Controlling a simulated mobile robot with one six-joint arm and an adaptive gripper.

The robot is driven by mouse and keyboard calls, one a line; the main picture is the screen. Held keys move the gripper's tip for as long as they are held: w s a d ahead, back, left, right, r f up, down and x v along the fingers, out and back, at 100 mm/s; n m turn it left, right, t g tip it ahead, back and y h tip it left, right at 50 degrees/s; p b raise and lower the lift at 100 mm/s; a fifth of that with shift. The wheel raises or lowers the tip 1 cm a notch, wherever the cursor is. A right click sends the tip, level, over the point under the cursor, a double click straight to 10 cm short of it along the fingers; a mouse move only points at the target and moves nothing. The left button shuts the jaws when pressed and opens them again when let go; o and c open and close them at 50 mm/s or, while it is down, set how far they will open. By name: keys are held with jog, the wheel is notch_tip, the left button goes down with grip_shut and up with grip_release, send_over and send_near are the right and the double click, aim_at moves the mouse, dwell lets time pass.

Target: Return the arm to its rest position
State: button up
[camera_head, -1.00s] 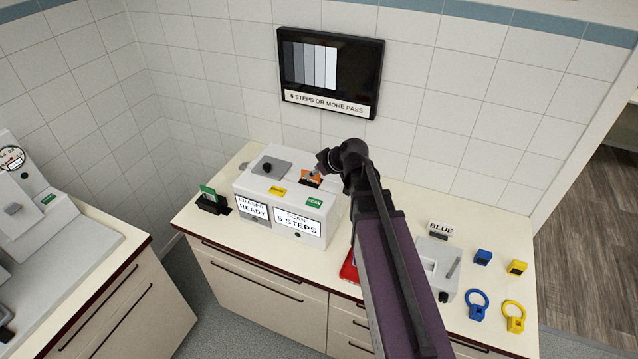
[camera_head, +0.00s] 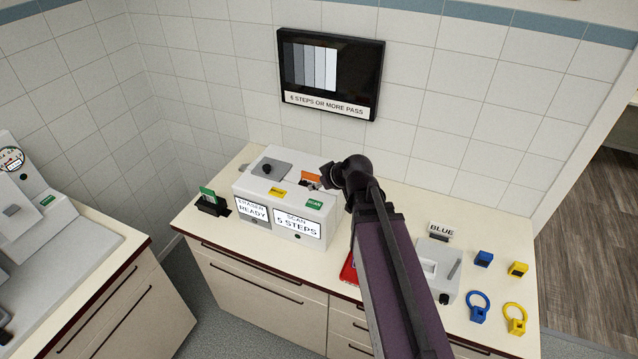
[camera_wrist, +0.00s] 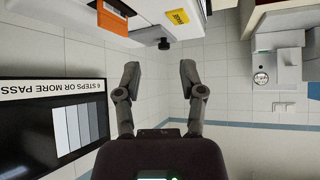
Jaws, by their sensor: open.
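My gripper (camera_wrist: 160,78) is open in the wrist view, with nothing between its two fingers. In the head view, my arm reaches in from the bottom right, and its wrist end is beside the white scanner box (camera_head: 322,222) on the counter. An orange piece (camera_head: 311,176) stands at the top of the box, close to my gripper; part of it is hidden. The wrist view looks upside down, and the orange piece (camera_wrist: 112,17) is at its upper left, apart from my fingers.
A wall screen (camera_head: 330,70) hangs above the scanner box. A green card (camera_head: 207,192) stands in a dark holder to the left. Right of my arm are a grey device (camera_head: 427,255), blue and yellow blocks, and rings. A red thing (camera_head: 348,268) is partly hidden under my arm.

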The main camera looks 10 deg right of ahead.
dwell(0.5)
jog(key=s+f+m+g+h+b, duration=0.2)
jog(key=s+f+m+g+b, duration=0.1)
jog(key=s+f+b, duration=0.4)
jog(key=s+f+m+g+h+b, duration=0.2)
jog(key=s+f+b, duration=0.5)
jog(key=f, duration=0.5)
jog(key=m+g, duration=0.1)
jog(key=g, duration=0.1)
jog(key=shift+s+d+f+g+h, duration=0.2)
jog(key=shift+d+f+g+h, duration=0.1)
jog(key=shift+d+f+h, duration=0.1)
dwell(0.8)
